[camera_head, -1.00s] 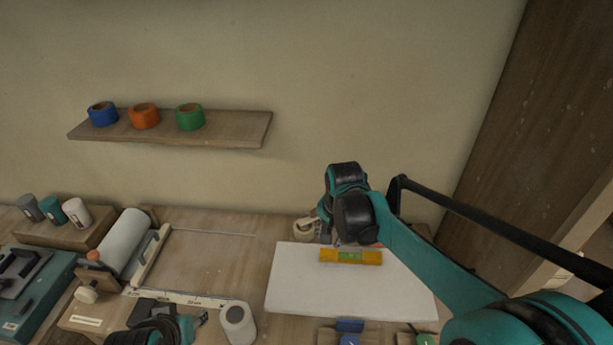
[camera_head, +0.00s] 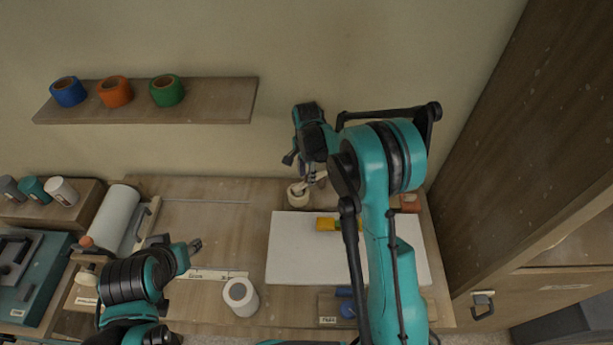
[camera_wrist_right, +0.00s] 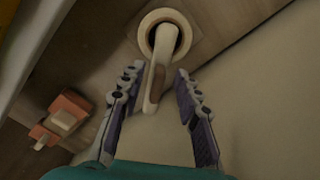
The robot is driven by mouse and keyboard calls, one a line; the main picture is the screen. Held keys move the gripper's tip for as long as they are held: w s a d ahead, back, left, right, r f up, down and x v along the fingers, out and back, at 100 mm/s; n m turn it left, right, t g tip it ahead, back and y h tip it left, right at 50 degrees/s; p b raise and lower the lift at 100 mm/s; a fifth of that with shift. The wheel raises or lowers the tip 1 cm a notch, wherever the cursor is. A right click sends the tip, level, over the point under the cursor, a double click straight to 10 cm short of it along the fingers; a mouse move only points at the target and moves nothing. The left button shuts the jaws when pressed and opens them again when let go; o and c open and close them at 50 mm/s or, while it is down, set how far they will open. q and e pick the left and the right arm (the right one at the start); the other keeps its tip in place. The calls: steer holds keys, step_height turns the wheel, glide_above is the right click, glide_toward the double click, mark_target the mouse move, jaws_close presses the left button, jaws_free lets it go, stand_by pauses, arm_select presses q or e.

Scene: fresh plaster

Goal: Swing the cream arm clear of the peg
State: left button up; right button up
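The cream arm (camera_head: 152,215) stands beside the white paper roll (camera_head: 115,218) at the left of the bench. An orange knob (camera_head: 86,242) shows at the roll's near end; I cannot tell whether it belongs to the peg. My left gripper (camera_head: 196,246) is to the right of the cream arm, apart from it and over the ruler strip; its opening is unclear. My right gripper (camera_head: 303,165) is over a cream pot (camera_head: 297,196). In the right wrist view its fingers (camera_wrist_right: 157,80) are open, with a cream handle (camera_wrist_right: 153,88) from the pot between them.
A white board (camera_head: 300,260) carries a yellow level (camera_head: 326,224), partly hidden by my right arm. A small white roll (camera_head: 240,297) stands at the front. A shelf (camera_head: 215,105) with tape rolls is on the wall. Bare bench lies between the cream arm and the pot.

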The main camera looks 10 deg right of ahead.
steer(key=shift+f, duration=0.35)
jaws_close()
